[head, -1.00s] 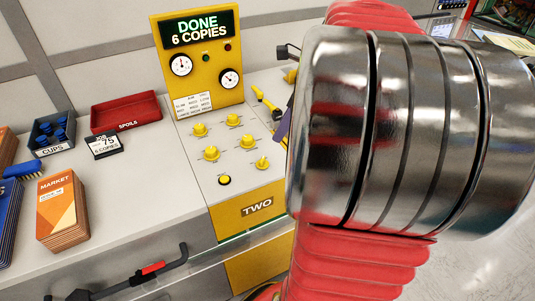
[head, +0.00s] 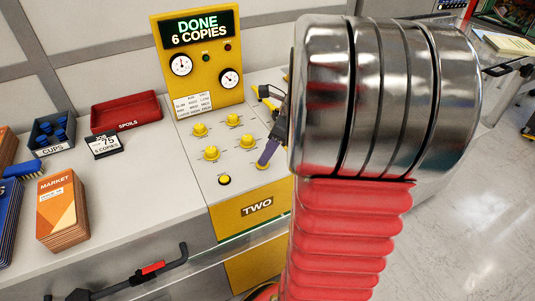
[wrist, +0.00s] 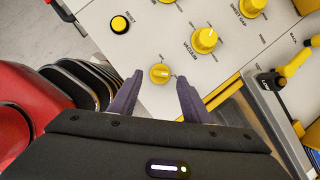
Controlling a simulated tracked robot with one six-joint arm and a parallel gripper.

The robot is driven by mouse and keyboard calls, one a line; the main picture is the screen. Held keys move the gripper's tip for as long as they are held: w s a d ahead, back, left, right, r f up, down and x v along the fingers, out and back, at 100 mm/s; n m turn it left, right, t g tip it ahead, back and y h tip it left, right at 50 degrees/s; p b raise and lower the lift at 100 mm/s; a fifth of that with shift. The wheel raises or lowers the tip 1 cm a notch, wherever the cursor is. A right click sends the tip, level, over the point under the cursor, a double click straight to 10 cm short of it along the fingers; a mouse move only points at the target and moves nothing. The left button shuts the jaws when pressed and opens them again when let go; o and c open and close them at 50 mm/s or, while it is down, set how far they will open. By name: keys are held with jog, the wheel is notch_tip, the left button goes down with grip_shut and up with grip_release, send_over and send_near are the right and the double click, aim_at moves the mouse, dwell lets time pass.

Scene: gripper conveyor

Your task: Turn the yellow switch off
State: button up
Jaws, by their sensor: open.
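The yellow switch (wrist: 160,74) is a small yellow knob with a pale pointer mark on the white control panel (wrist: 135,55). In the wrist view it lies between my gripper's two purple fingers, with a gap on both sides. My gripper (wrist: 158,80) is open and empty. In the head view a purple finger of my gripper (head: 268,150) covers part of the switch (head: 261,167) near the panel's right edge. The switch's exact setting is hard to read.
Several yellow knobs (head: 211,153) stand close by on the panel, with a black-ringed reset button (head: 225,180). A yellow lever (wrist: 293,62) is at the right in the wrist view. A yellow gauge board (head: 203,75) reads "DONE 6 COPIES". Cups, cards and a red tray (head: 126,111) lie left.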

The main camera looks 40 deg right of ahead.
jog(key=shift+x, duration=1.55)
jog(key=shift+c, duration=0.6)
jog(key=c, duration=0.9)
jog(key=shift+s+d, duration=0.1)
jog(key=shift+d, duration=0.3)
jog(key=shift+a+r, duration=0.1)
jog(key=shift+a, duration=0.2)
